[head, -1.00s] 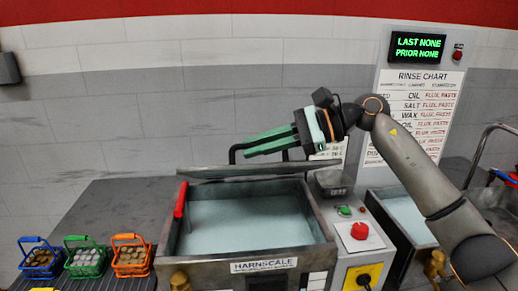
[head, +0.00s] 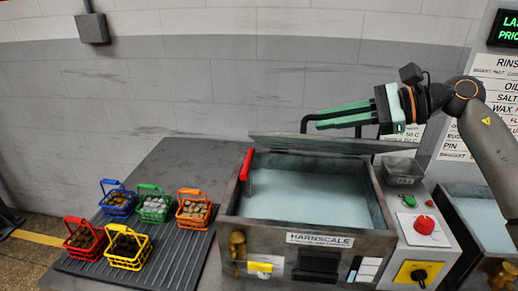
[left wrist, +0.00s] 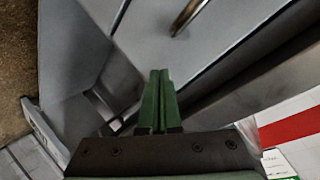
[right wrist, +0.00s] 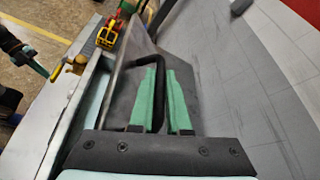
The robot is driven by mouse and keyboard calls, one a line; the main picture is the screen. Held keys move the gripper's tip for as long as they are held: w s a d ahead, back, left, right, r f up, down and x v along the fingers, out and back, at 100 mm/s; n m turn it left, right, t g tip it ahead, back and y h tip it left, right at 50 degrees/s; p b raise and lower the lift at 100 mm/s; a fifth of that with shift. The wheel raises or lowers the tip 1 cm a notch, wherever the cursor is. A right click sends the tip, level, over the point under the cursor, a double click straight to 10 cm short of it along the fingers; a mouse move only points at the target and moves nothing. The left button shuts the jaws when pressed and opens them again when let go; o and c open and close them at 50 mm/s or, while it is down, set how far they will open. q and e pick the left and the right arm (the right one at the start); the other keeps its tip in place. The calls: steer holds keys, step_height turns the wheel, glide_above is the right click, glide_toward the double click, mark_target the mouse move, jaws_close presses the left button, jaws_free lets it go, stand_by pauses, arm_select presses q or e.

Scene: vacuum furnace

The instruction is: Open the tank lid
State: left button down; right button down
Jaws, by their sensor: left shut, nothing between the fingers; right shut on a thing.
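The tank (head: 330,241), labelled HARNSCALE, holds pale blue liquid (head: 310,197). Its grey lid (head: 330,145) stands raised along the tank's back edge, with the tank mouth uncovered. My right gripper (head: 318,120) is shut on the lid's black handle (head: 304,125) above the lid. In the right wrist view the handle (right wrist: 158,72) runs between the green fingers, in front of the grey lid panel (right wrist: 122,112).
Several coloured baskets of parts, such as the orange one (head: 193,212), stand on a ribbed mat (head: 184,258) left of the tank. A control box with a red button (head: 424,225) and a second tank (head: 480,215) stand to the right.

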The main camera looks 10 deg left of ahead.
mark_target(270, 138)
arm_select(q)
step_height(270, 138, up, 13)
steer(key=s+m+t+h, duration=0.2)
steer(key=m+t+h, duration=0.2)
steer(key=m, duration=1.5)
steer(key=w+d+r+m+g+h, duration=0.1)
steer(key=w+d+r+m+h, duration=0.2)
steer(key=w+r, duration=0.4)
steer(key=w+d+r+m+g+h, duration=0.1)
steer(key=w+d+r+m+h, duration=0.2)
steer(key=r, duration=1)
steer(key=w+d+r+m+g+h, duration=0.2)
steer(key=w+d+r+m+h, duration=0.1)
steer(key=w+r+h, duration=0.5)
steer(key=shift+w+d+r, duration=0.15)
steer(key=shift+w+r, duration=0.15)
steer(key=shift+w, duration=0.3)
steer(key=shift+w+d+r, duration=0.2)
steer(key=shift+w+r, duration=0.15)
steer(key=shift+w, duration=0.2)
steer(key=shift+w+d+r, duration=0.15)
steer(key=shift+w+r, duration=0.15)
steer(key=shift+w, duration=0.3)
steer(key=shift+w+r, duration=0.3)
steer(key=shift+r, duration=0.1)
